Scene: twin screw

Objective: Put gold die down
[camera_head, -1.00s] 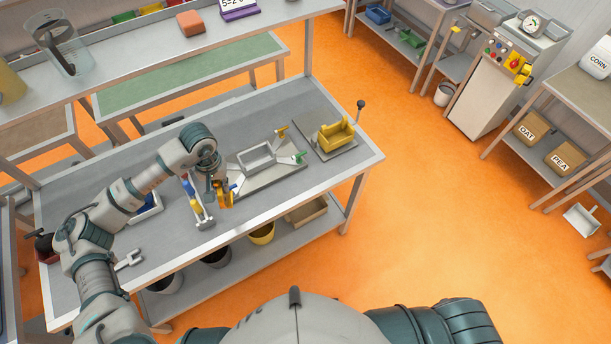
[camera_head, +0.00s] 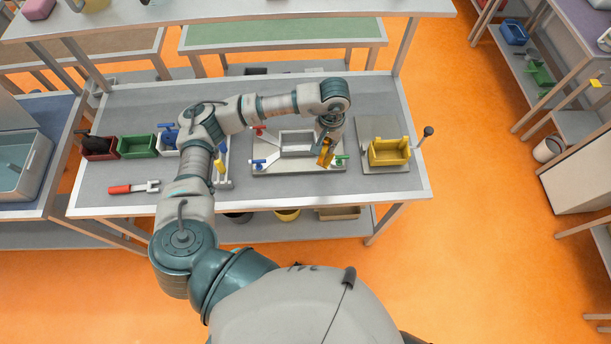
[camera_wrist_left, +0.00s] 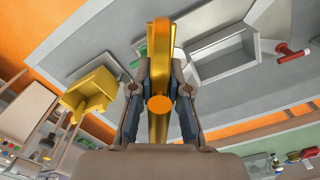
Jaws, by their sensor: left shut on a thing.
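My left gripper (camera_head: 327,145) is shut on the gold die (camera_head: 325,157) and holds it at the right end of the fixture plate (camera_head: 262,167). In the left wrist view the gold die (camera_wrist_left: 160,70) stands between the two fingers of the left gripper (camera_wrist_left: 160,108). A grey rectangular frame (camera_head: 283,152) sits on the fixture plate, just left of the die. I cannot tell whether the die touches the plate. The frame also shows in the wrist view (camera_wrist_left: 220,58), to the right of the die. My right gripper is not in view.
A yellow open block (camera_head: 388,152) sits on a grey base plate (camera_head: 372,128) with a black-knobbed lever (camera_head: 427,132). Red (camera_head: 260,130), blue (camera_head: 259,163) and green (camera_head: 341,158) handles surround the frame. Red (camera_head: 103,149) and green bins (camera_head: 139,147) and a red-handled tool (camera_head: 133,188) lie left.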

